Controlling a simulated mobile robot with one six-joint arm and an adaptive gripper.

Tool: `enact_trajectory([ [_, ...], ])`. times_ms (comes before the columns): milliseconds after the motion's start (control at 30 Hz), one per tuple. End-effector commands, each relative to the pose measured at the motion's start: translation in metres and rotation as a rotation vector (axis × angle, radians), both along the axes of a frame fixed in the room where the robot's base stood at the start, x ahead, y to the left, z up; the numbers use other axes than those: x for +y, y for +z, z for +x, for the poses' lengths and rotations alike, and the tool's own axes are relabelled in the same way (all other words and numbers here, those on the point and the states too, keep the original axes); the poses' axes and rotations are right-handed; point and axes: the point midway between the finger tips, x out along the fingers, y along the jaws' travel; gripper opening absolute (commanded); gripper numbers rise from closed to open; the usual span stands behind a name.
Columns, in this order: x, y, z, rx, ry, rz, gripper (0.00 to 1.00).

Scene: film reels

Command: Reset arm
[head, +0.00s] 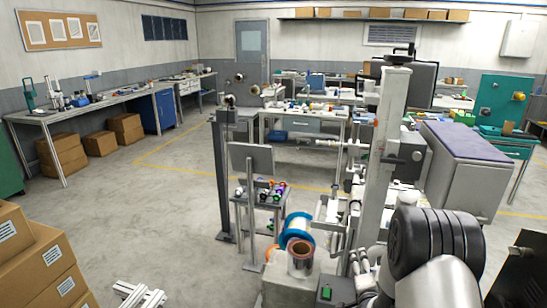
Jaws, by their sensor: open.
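Part of my arm shows at the lower right of the head view, a dark ridged joint with a pale grey link below it. My gripper's fingers cannot be made out in this view, and nothing held by them shows. A blue-rimmed reel (296,229) and a shiny roll of film (300,260) are close together near the bottom centre, at a pale machine. The roll appears to rest on a light block.
A small table (258,203) with a screen (251,160) and coloured small items stands left of the machine's tall column (386,150). Stacked cardboard boxes (38,260) fill the lower left. White profiles (139,295) lie on the floor. Open floor (150,215) spreads left of centre.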

Motion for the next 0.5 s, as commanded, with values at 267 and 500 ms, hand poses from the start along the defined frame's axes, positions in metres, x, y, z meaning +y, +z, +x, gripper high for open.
enact_trajectory([
  [267,0.042,0.103,-0.030,0.266,0.175,-0.248,0.78],
  [500,0.080,0.166,-0.110,0.487,0.376,-0.452,0.78],
])
